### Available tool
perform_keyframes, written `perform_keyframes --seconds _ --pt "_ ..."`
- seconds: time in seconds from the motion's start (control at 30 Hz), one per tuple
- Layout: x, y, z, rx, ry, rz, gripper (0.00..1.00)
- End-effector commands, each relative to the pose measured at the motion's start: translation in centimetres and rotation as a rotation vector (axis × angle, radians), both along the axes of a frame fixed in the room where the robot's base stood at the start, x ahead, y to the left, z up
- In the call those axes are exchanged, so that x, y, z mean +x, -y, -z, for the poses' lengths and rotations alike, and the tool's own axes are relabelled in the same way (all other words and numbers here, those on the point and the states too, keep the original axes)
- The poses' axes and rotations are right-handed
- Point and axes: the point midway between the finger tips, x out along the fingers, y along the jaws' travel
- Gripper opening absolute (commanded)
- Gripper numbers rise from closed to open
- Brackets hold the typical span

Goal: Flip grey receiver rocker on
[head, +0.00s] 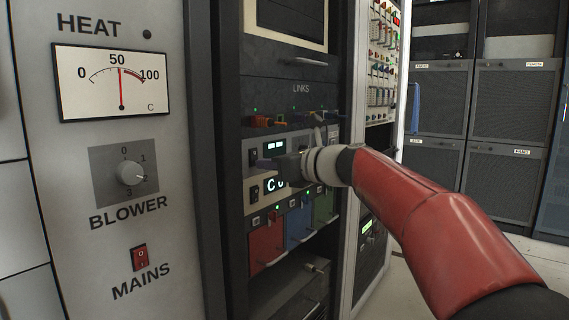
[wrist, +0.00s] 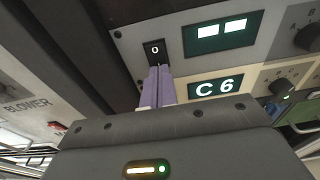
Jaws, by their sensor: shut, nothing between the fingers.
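The grey receiver (head: 297,139) is the upper of two stacked units in the open rack, with a small lit display showing two bars; its panel fills the top of the wrist view (wrist: 170,25). Its black rocker (wrist: 154,47) is left of that display, with a "0" mark on its upper part; it also shows in the head view (head: 253,155). My gripper (wrist: 158,69) is shut and empty, its purple fingertips together at the rocker's lower end and hiding that part. I cannot tell whether they touch it. The head view shows my gripper (head: 262,163) from the side.
Just below is a cream unit (wrist: 179,91) with a "C6" display (wrist: 216,86) and its own black rocker (head: 254,193). Red, blue and green modules (head: 267,246) sit lower. A panel with a red MAINS switch (head: 139,258) stands left. Coloured link plugs (head: 265,121) are above.

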Motion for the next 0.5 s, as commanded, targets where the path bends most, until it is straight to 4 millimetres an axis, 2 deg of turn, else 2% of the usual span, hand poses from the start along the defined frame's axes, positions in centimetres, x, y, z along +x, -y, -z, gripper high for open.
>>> perform_keyframes --seconds 0.5 --pt "0.47 -0.58 0.41 0.008 0.006 0.000 0.00"
